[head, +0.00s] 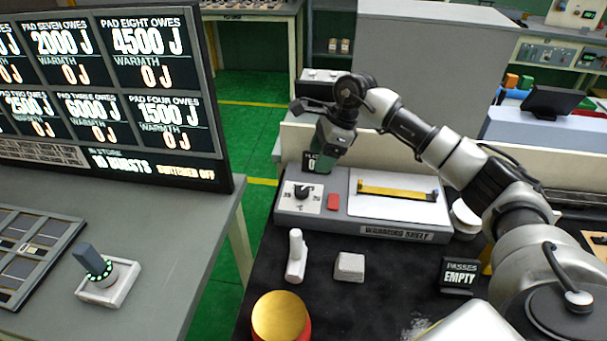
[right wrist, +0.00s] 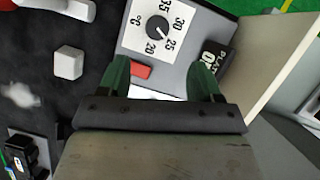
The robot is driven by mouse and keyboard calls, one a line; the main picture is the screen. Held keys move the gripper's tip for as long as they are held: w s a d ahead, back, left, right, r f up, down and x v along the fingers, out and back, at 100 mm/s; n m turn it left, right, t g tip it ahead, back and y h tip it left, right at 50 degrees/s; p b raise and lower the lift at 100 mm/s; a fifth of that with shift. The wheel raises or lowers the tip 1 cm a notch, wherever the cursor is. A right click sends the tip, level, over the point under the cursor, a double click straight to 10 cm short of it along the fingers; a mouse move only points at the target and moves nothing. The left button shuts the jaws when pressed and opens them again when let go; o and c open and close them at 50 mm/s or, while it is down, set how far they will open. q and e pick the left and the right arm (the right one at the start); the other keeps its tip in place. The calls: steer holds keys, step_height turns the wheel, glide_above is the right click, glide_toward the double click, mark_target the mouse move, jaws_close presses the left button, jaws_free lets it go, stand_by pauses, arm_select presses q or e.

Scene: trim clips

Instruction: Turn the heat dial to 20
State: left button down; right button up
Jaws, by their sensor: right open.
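The heat dial (head: 302,192) is a black knob on a white plate at the left of the warming shelf (head: 289,213). The right wrist view shows the dial (right wrist: 158,28) with the numbers 20, 25, 30 and 35 around it. Its white mark seems to point near 25, but it is small. My right gripper (head: 322,160) is above and behind the dial, apart from it. In the right wrist view its green fingers (right wrist: 162,76) are spread and empty, with the dial beyond them. My left gripper is not in view.
A red block (head: 333,202) lies right of the dial, and a yellow bar (head: 398,190) is on the shelf's white panel. A dark "PLATE" display (right wrist: 213,60) stands beside the dial. White pieces (head: 349,266) and a gold-topped cylinder (head: 281,316) stand on the black mat in front.

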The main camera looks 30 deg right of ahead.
mark_target(302, 190)
steer(key=p+x, duration=0.2)
steer(key=x, duration=0.6)
steer(key=shift+a+f, duration=0.3)
steer(key=shift+p+x, duration=0.35)
steer(key=shift+x, duration=0.5)
steer(key=shift+s, duration=0.1)
steer(key=c, duration=0.9)
